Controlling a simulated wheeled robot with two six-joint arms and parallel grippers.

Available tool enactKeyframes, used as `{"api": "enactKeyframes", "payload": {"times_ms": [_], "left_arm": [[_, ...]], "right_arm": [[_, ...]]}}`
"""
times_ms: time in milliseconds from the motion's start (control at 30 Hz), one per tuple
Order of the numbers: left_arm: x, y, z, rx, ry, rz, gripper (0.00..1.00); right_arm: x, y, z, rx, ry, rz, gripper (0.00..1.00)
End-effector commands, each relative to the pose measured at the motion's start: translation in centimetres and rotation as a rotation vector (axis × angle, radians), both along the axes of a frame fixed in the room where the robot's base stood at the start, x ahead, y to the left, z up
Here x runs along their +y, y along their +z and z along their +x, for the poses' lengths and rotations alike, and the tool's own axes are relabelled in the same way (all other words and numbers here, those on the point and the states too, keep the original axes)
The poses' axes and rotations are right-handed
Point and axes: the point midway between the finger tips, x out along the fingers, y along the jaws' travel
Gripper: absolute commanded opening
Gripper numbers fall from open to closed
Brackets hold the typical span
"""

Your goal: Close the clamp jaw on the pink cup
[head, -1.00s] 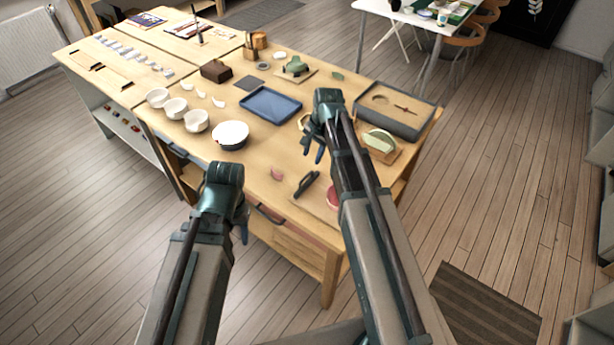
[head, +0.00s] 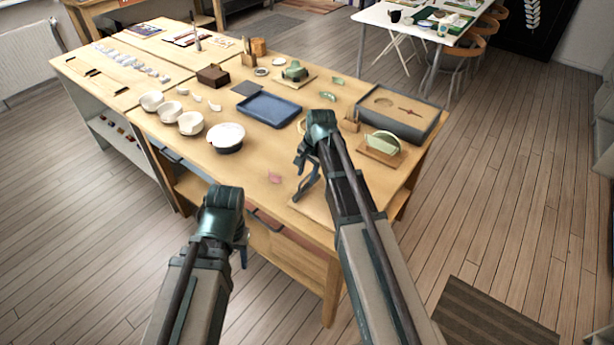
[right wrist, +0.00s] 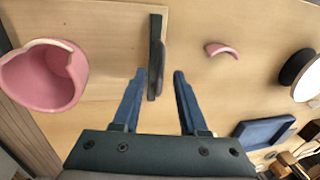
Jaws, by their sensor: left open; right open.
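The pink cup (right wrist: 42,78) is at the left in the right wrist view, with a notch broken from its rim. It is beside a wooden board (right wrist: 105,70) or on it; I cannot tell which. The dark upright clamp jaw (right wrist: 156,55) is to the right of the cup, with a clear gap between them. My right gripper (right wrist: 158,72) is open, its blue fingers on either side of the jaw's lower part, apparently not gripping it. In the head view my right arm hides the cup. My left gripper (head: 242,250) is open at the table's front edge, empty.
A pink shard (right wrist: 222,49) lies right of the clamp, also seen in the head view (head: 275,178). A white bowl (head: 226,135), a blue tray (head: 270,108) and a green piece on a wooden stand (head: 381,147) are farther off. The table front is mostly clear.

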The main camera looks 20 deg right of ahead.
Motion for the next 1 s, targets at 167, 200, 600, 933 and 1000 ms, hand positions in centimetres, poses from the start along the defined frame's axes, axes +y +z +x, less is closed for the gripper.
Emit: {"api": "enactKeyframes", "payload": {"times_ms": [167,200,600,933,1000], "left_arm": [[0.00,0.06,-0.01,0.000,0.000,0.000,0.50],[-0.01,0.06,0.00,0.000,0.000,0.000,0.50],[0.00,0.05,0.00,0.000,0.000,0.000,0.50],[-0.01,0.05,0.00,0.000,0.000,0.000,0.50],[-0.01,0.05,0.00,0.000,0.000,0.000,0.50]], "right_arm": [[0.00,0.06,0.00,0.000,0.000,0.000,0.28],[-0.01,0.06,-0.01,0.000,0.000,0.000,0.21],[-0.01,0.05,0.00,0.000,0.000,0.000,0.00],[-0.02,0.05,-0.01,0.000,0.000,0.000,0.00],[-0.02,0.05,-0.01,0.000,0.000,0.000,0.00]]}}
